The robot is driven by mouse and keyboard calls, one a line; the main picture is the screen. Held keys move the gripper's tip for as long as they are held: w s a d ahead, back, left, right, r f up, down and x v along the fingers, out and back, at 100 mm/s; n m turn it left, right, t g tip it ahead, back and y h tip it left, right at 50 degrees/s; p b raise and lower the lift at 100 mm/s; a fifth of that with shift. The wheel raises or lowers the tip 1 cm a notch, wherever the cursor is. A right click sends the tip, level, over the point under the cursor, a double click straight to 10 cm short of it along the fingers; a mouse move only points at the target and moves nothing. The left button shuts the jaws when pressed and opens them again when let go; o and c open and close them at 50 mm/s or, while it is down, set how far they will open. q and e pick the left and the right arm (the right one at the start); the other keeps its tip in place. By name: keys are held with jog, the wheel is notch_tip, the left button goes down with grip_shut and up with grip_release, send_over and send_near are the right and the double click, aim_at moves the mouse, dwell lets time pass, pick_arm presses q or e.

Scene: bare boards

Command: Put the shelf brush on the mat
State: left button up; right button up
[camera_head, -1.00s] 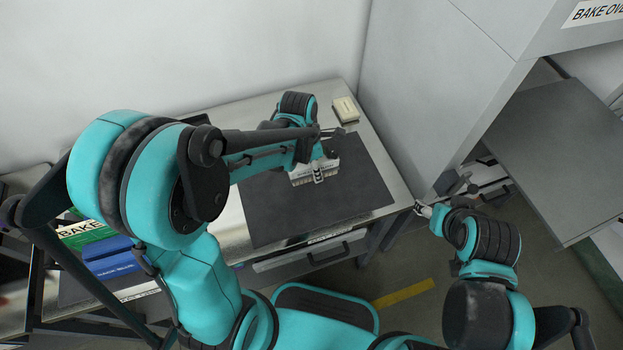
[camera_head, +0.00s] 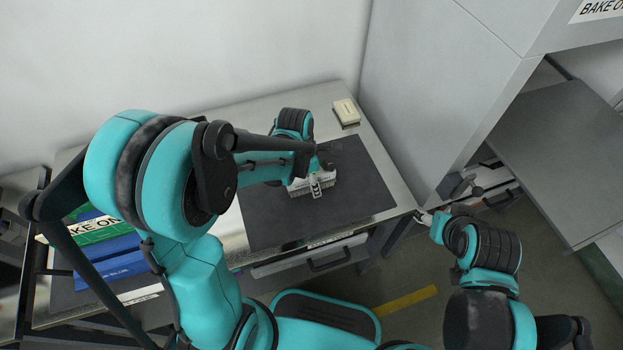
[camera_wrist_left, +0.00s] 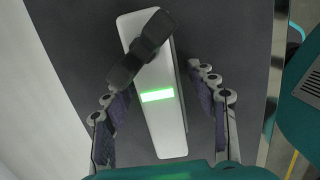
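My left gripper (camera_wrist_left: 160,98) is open, with one finger on each side of the brush and gaps between. My right gripper (camera_head: 424,217) is away to the right, off the table corner; its fingers are too small to judge.
A small cream block (camera_head: 346,112) lies on the metal table behind the mat. Blue and green bins (camera_head: 110,262) stand at the left. A tall grey cabinet (camera_head: 440,90) borders the table on the right. The front of the mat is clear.

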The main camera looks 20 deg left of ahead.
pick_arm(q)
jog(key=r+p, duration=0.1)
jog(key=r, duration=0.2)
jog(key=a+r+p, duration=0.1)
jog(key=r+p, duration=0.1)
jog(key=r, duration=0.2)
jog(key=s+r+p, duration=0.1)
jog(key=r+p, duration=0.1)
jog(key=r, duration=0.2)
jog(key=shift+a, duration=0.15)
jog(key=shift+a+r, duration=0.1)
jog(key=shift+r, duration=0.55)
jog(key=shift+s+r+m, duration=0.25)
jog(key=shift+r+m, duration=0.05)
jog(key=shift+m, duration=0.3)
jog(key=s+a+r+m+t, duration=0.1)
jog(key=s+r+m+t, duration=0.2)
jog(key=m, duration=0.8)
jog(key=s+a+r+m+t+y, duration=0.1)
jog(key=s+m, duration=0.5)
jog(key=m, duration=0.6)
notch_tip(320, 180, up, 2)
jog(key=shift+a+m+t, duration=0.3)
jog(key=shift+a+t, duration=0.3)
jog(key=shift+t, duration=0.5)
